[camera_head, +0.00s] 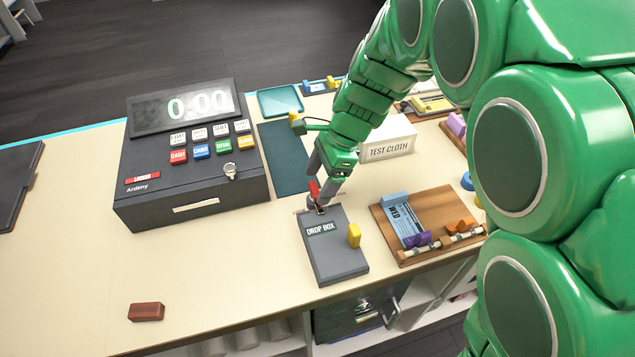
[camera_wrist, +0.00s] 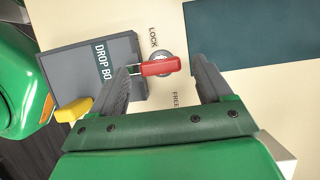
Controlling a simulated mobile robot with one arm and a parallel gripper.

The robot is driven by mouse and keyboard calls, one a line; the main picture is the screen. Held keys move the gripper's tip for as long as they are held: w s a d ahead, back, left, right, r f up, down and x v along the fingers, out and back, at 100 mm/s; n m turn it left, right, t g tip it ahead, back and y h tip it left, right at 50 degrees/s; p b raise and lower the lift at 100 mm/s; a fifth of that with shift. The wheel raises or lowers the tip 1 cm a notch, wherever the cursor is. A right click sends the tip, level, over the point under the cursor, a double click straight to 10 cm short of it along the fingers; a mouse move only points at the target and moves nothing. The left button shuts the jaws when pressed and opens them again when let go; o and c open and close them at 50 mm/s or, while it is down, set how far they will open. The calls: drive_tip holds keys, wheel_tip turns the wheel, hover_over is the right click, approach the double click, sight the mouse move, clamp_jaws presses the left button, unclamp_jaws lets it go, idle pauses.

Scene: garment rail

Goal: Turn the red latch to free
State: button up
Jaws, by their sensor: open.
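The red latch (camera_head: 314,189) is a small red lever at the far end of the grey drop box (camera_head: 347,263). In the wrist view the red latch (camera_wrist: 160,66) lies across the picture over a round metal pivot, between the printed words LOCK and FREE. It points sideways, and I cannot tell which word it is set to. My gripper (camera_head: 323,180) is over the latch. In the wrist view my gripper (camera_wrist: 166,80) is open, with one finger on each side of the latch. The left finger overlaps the box corner in that view. Whether a finger touches the latch is unclear.
A cash register (camera_head: 190,155) is to the left, and a wooden board (camera_head: 436,222) with small parts is to the right. A white TEST CLOTH box (camera_head: 388,140) stands behind. The front left tabletop is mostly clear around a red-brown block (camera_head: 146,312).

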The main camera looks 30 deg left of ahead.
drive_tip(key=shift+x, duration=0.8)
drive_tip(key=c, duration=1)
drive_tip(key=shift+c, duration=0.2)
